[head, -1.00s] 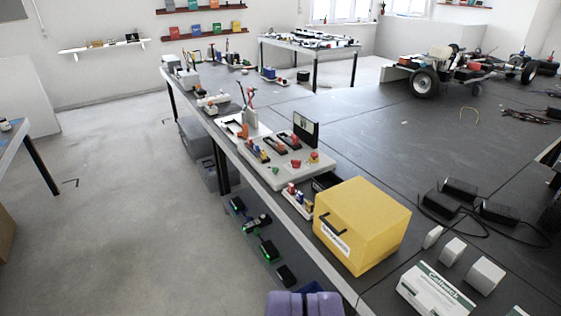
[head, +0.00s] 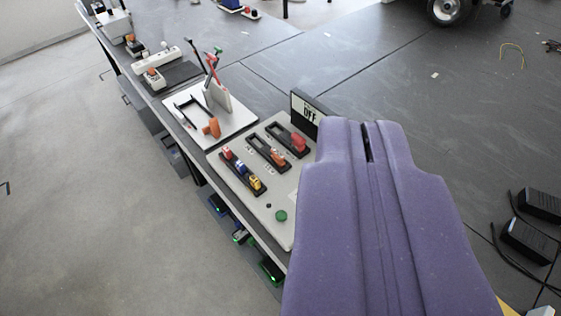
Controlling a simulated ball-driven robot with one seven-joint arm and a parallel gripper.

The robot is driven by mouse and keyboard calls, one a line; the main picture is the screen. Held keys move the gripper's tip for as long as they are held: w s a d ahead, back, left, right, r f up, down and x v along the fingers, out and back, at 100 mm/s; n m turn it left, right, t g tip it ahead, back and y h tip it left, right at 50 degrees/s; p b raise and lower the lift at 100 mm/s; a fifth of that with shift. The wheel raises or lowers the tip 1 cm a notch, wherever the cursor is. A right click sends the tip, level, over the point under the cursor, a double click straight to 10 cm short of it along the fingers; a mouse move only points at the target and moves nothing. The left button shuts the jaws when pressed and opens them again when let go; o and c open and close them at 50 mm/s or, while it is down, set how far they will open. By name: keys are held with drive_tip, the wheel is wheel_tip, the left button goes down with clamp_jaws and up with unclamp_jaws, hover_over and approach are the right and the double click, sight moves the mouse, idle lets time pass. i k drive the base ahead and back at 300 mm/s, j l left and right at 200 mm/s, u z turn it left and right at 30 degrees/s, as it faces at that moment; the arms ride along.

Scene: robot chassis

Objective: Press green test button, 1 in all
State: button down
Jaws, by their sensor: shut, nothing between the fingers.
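The green test button (head: 281,215) is a small round cap near the front right corner of the light grey control panel (head: 226,186) on the dark workbench. My purple gripper (head: 366,128) fills the lower right of the view. It is shut and empty. In the picture its tips lie above and to the right of the green button, over the panel's right end. I see no contact with the button. The gripper hides the panel's right part.
Coloured switches (head: 242,170) and red and orange sliders (head: 287,142) sit on the panel, with a black OFF sign (head: 308,112) behind. A white board with an orange-handled tool (head: 210,127) stands beyond. Black adapters (head: 528,243) and cables lie right.

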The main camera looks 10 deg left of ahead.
sight(282, 215)
drive_tip(key=i+j+z, duration=0.2)
drive_tip(key=i+j, duration=0.5)
drive_tip(key=j, duration=0.1)
